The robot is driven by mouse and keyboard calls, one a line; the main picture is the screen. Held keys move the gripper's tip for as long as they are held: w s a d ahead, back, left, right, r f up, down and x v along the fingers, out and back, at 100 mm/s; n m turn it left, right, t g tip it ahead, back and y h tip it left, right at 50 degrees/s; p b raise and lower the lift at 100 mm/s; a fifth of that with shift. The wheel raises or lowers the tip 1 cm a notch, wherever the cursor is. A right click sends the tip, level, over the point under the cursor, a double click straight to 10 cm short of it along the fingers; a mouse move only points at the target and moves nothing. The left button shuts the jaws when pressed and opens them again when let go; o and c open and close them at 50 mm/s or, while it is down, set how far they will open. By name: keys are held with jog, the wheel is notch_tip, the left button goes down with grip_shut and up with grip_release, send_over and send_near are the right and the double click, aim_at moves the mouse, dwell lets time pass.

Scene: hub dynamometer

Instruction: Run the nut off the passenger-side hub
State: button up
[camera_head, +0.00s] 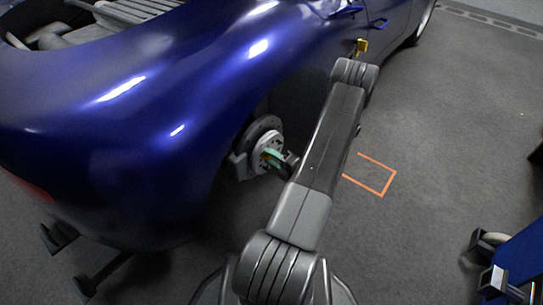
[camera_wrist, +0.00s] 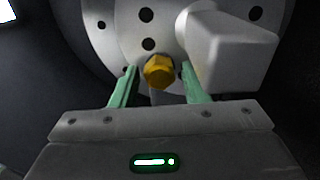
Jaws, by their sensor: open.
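The hub (camera_head: 266,150) is a pale disc with dark holes, in the wheel arch of the blue car. In the wrist view the hub face (camera_wrist: 120,32) fills the top. The nut (camera_wrist: 159,71) is a gold hexagon low on that face. My gripper (camera_wrist: 157,76) is open, with one green finger on each side of the nut and a visible gap on both sides. I cannot tell how far the fingertips are from the hub face. In the head view my gripper (camera_head: 272,155) is at the hub and partly hides it.
The blue car body (camera_head: 130,90) overhangs the hub. A pale block (camera_wrist: 232,52) sticks out from the hub, right of the nut and close to the right finger. An orange outline (camera_head: 378,190) marks the floor. A blue cart (camera_head: 520,265) stands at lower right.

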jog(key=m+p, duration=0.3)
jog(key=m, duration=0.6)
jog(key=shift+m, duration=0.4)
grip_shut()
jog(key=shift+f+n+b, duration=0.15)
jog(key=shift+n+b, duration=0.45)
jog(key=shift+n, duration=0.4)
jog(key=n+b, duration=0.2)
jog(key=n, duration=0.2)
jog(key=shift+n, duration=0.3)
jog(key=n+b, duration=0.2)
jog(key=n, duration=0.2)
jog(key=shift+s+n+b, duration=0.1)
jog(key=shift+n+b, duration=0.2)
jog(key=shift+n, duration=0.4)
